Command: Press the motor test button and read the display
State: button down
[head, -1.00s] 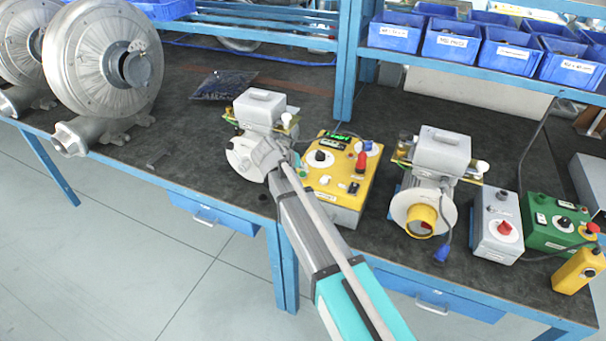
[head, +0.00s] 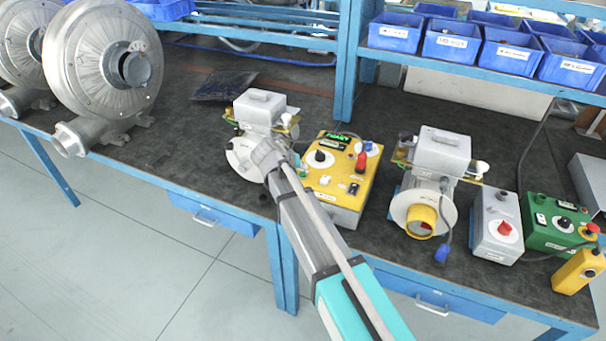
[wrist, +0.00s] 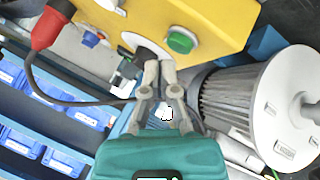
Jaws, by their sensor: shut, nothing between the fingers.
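The yellow test box (head: 336,191) stands on the bench in the middle of the head view. Its small display (head: 338,138) shows lit green lettering, too small to read surely. In the wrist view, the yellow panel (wrist: 215,18) carries a green button (wrist: 182,40). My gripper (wrist: 159,66) is shut and empty, with its fingertips below and left of the green button in that view. They overlap a white disc and dark knob on the panel. I cannot tell whether they touch the panel. In the head view, my arm hides the fingertips.
A grey motor unit (head: 258,103) stands left of the box, close to my arm. Another motor (head: 443,152) stands to its right, then grey (head: 497,238) and green (head: 552,215) control boxes. A red plug (head: 361,163) sits on the yellow box. Large blowers (head: 90,75) stand at left.

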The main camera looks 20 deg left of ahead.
aim_at(302, 174)
jog(key=shift+f, duration=0.15)
jog(key=shift+f+b, duration=0.25)
jog(key=shift+b, duration=0.15)
jog(key=shift+f+b, duration=0.4)
dwell(0.8)
jog(key=shift+r, duration=0.15)
jog(key=shift+r+p, duration=0.7)
jog(key=shift+p, duration=0.15)
jog(key=shift+r+p, duration=2.5)
